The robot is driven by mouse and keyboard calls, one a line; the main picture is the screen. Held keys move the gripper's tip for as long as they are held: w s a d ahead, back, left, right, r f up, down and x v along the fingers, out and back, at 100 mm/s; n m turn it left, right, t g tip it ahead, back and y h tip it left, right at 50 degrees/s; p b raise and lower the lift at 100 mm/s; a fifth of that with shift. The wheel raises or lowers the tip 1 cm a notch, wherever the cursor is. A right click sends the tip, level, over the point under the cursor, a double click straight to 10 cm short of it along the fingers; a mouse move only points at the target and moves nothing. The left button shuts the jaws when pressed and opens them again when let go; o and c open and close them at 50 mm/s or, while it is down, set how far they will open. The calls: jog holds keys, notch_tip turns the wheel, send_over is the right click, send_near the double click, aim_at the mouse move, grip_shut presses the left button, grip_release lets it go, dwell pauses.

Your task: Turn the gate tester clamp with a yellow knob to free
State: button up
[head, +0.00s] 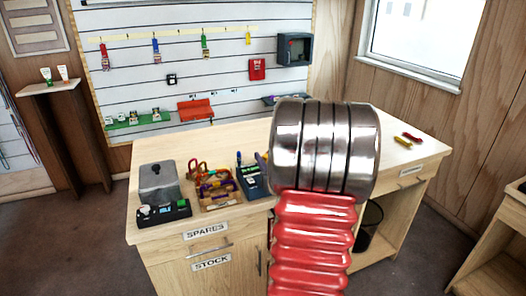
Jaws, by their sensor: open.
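No clamp with a yellow knob can be made out for sure. A dark blue device (252,182) stands on the workbench (175,226), just left of my arm, and my arm may hide part of it. It is too small to tell whether it is the gate tester or how any knob on it is turned. My arm, with a shiny metal joint and a red ribbed sleeve, fills the middle right of the head view. My gripper and its fingertips do not show.
Red and yellow pieces (410,138) lie at the right. A slatted wall (215,75) with hanging gear stands behind.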

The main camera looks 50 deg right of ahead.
jog(key=x, duration=0.5)
jog(key=shift+s, duration=0.1)
jog(key=shift+c, duration=0.5)
grip_shut()
